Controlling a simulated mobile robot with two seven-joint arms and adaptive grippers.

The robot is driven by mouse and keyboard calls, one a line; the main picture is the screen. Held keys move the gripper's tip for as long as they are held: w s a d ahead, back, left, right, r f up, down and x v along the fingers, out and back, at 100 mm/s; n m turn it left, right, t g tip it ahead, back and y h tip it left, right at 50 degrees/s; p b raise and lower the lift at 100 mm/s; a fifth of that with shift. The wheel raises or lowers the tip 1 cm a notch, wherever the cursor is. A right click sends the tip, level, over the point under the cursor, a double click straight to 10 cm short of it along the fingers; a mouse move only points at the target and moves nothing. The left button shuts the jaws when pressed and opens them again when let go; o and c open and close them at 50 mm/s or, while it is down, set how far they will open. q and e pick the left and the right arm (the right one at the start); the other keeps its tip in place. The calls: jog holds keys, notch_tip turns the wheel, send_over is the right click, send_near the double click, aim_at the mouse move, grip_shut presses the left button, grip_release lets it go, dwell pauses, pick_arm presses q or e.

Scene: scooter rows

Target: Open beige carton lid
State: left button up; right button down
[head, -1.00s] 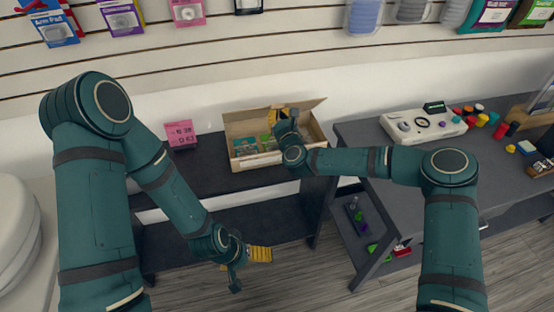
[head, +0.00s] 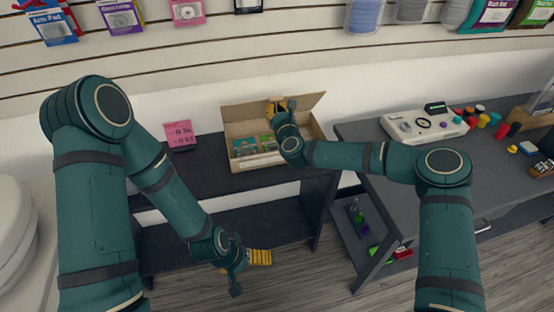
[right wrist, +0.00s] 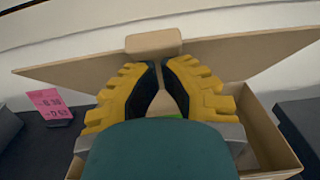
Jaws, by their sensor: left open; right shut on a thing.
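The beige carton (head: 257,163) stands on a dark shelf top against the wall, with small colourful packets inside. Its lid (head: 307,102) stands up along the back, leaning a little backward. My right gripper (head: 276,106) reaches over the carton and is shut on the lid near its middle. In the right wrist view its yellow fingertips (right wrist: 161,64) close at the lid (right wrist: 85,73), just below a protruding tab (right wrist: 153,42); the exact contact is hard to see. My left gripper (head: 260,257) is open and empty, low in front of the shelf and away from the carton.
A pink sign (head: 180,134) stands left of the carton. A dark table (head: 385,165) at the right holds a white device (head: 423,124) and several coloured caps. Packaged goods hang on the slatted wall above. The shelf top left of the carton is mostly clear.

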jog(key=shift+b+x, duration=1.1)
jog(key=shift+x, duration=1)
jog(key=shift+w+r, duration=0.1)
jog(key=shift+r, duration=0.05)
jog(key=shift+x, duration=1.9)
jog(key=shift+x, duration=1.25)
jog(key=v, duration=1.4)
